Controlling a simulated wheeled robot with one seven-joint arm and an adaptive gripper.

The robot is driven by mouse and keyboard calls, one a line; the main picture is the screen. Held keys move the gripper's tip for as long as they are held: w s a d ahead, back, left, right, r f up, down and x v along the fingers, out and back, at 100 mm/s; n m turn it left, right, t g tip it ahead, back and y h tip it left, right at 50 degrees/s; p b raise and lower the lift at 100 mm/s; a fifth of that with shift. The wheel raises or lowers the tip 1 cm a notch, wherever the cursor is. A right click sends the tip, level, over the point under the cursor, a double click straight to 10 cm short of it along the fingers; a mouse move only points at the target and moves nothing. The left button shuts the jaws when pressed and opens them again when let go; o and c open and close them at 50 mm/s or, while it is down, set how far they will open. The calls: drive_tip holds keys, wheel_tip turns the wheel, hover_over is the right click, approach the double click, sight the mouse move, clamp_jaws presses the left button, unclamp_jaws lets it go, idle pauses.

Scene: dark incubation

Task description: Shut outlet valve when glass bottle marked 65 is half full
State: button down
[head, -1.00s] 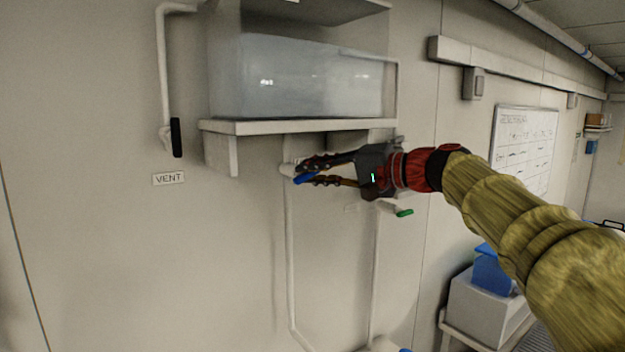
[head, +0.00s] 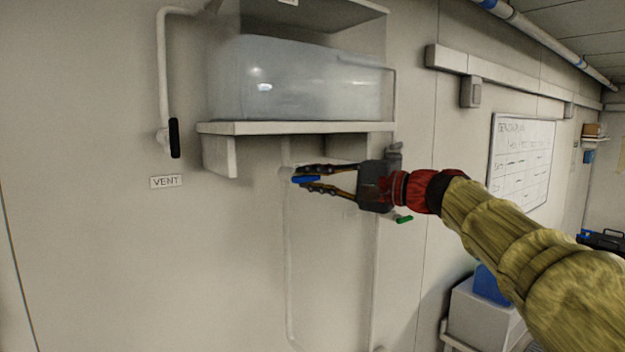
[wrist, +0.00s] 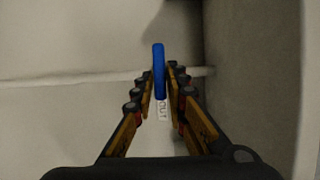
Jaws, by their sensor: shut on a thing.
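The outlet valve's blue handle (head: 306,179) is on a pale pipe below the tank shelf. It lies about level in the head view. My gripper (head: 312,178) is shut on it, one finger on each side. The wrist view shows the blue handle (wrist: 159,71) upright in the picture between the fingertips, with a small label reading "OUT" (wrist: 164,110) behind it. The glass bottle marked 65 is not in view, so its fill cannot be seen.
A translucent tank (head: 300,85) of liquid sits on a wall shelf (head: 290,128) just above my gripper. A black-handled vent valve (head: 174,138) is at left, over a "VENT" label (head: 166,181). A green handle (head: 404,218) is just below my gripper. A whiteboard (head: 522,165) hangs at right.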

drive_tip(key=shift+f, duration=0.1)
drive_tip(key=c, duration=1.9)
unclamp_jaws()
drive_tip(key=shift+d, duration=0.15)
drive_tip(key=v, duration=1.1)
drive_tip(key=shift+s+d, duration=0.3)
